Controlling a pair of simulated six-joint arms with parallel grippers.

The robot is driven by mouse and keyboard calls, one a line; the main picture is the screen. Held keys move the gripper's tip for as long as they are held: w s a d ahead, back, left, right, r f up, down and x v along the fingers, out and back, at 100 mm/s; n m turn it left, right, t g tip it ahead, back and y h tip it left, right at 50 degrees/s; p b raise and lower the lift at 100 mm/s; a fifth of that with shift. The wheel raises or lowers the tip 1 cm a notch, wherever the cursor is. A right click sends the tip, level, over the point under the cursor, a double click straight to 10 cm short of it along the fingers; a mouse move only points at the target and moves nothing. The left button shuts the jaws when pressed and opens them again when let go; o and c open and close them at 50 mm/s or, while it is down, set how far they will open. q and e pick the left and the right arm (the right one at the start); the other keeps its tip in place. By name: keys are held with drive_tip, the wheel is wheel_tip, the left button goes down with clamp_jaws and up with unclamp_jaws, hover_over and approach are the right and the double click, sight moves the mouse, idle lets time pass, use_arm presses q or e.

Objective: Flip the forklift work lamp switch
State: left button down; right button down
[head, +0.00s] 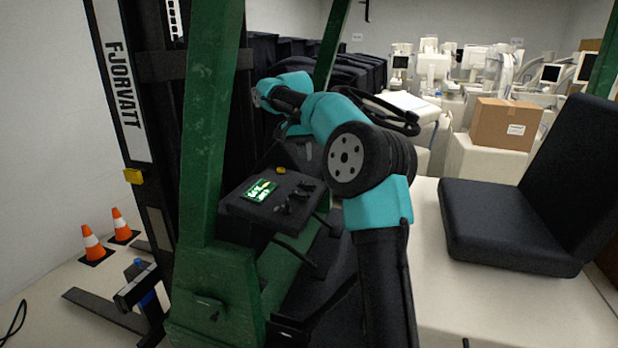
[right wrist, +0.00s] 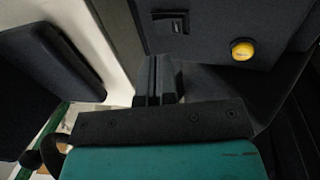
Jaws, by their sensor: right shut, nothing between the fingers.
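A black rocker switch (right wrist: 171,23) sits in a recess of the dark dash panel (right wrist: 215,25) at the top of the right wrist view. I cannot read any label on it. A yellow round knob (right wrist: 243,48) is to its right. My right gripper (right wrist: 159,62) is shut and empty, its fingertips just below the switch in that view; I cannot tell whether they touch the panel. In the head view the dash (head: 240,207) carries a lit green display (head: 261,189), the yellow knob (head: 281,170) and several small black levers (head: 296,196).
A green forklift post (head: 208,130) stands left of the dash. A black seat (head: 500,215) is at the right. A cardboard box (head: 505,124) and covered carts are behind. Two orange cones (head: 91,242) stand on the floor at the left.

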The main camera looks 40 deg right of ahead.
sight(310, 184)
drive_tip(key=f, duration=0.4)
drive_tip(key=s+f, duration=0.1)
drive_tip(key=f, duration=0.2)
drive_tip(key=shift+d, duration=0.25)
drive_tip(key=shift+a, duration=0.1)
